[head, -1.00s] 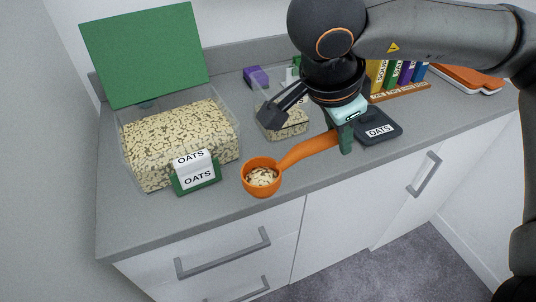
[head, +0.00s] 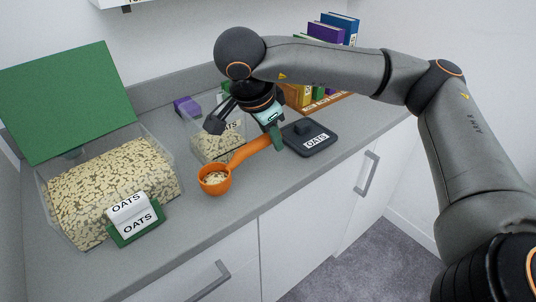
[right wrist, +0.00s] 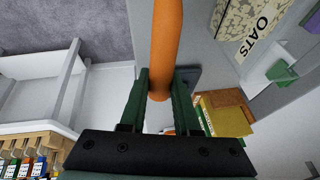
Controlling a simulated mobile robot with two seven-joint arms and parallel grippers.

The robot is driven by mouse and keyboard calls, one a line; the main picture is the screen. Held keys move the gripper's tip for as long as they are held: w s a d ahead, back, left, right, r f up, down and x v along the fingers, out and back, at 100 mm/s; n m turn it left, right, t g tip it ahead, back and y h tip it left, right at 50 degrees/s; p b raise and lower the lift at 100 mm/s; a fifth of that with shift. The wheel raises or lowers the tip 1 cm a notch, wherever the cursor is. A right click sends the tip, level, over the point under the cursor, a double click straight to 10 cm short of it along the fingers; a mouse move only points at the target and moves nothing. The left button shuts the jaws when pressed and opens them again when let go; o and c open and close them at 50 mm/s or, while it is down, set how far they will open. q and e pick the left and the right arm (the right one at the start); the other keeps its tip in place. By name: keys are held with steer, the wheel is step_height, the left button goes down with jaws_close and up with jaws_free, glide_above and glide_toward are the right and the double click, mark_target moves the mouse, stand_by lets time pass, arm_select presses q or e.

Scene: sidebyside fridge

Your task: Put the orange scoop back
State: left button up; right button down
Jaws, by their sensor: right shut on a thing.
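The orange scoop (head: 214,180) is held level in the head view, with some oats in its bowl, in front of the small clear container. My right gripper (head: 276,140) is shut on the far end of its handle. In the right wrist view the orange handle (right wrist: 167,40) runs between the green fingers of my right gripper (right wrist: 160,92). The large clear oats bin (head: 165,165) stands at the left, full of oats, with its green lid (head: 65,100) raised. My left gripper is not in view.
A small clear container (head: 205,150) with oats stands behind the scoop. An OATS card in a green holder (head: 135,222) stands before the bin. A purple block (head: 187,106) and several books (head: 325,30) are farther back.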

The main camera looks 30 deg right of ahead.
steer(key=w+f, duration=0.1)
steer(key=w+d+f, duration=0.1)
steer(key=d+f, duration=0.1)
steer(key=f, duration=0.1)
steer(key=shift+w, duration=0.4)
steer(key=shift+w+f, duration=0.15)
steer(key=shift+f, duration=1.4)
steer(key=c, duration=0.6)
jaws_free()
steer(key=shift+c, duration=0.2)
steer(key=shift+f, duration=0.1)
steer(key=v, duration=1.2)
steer(key=shift+w+a, duration=0.2)
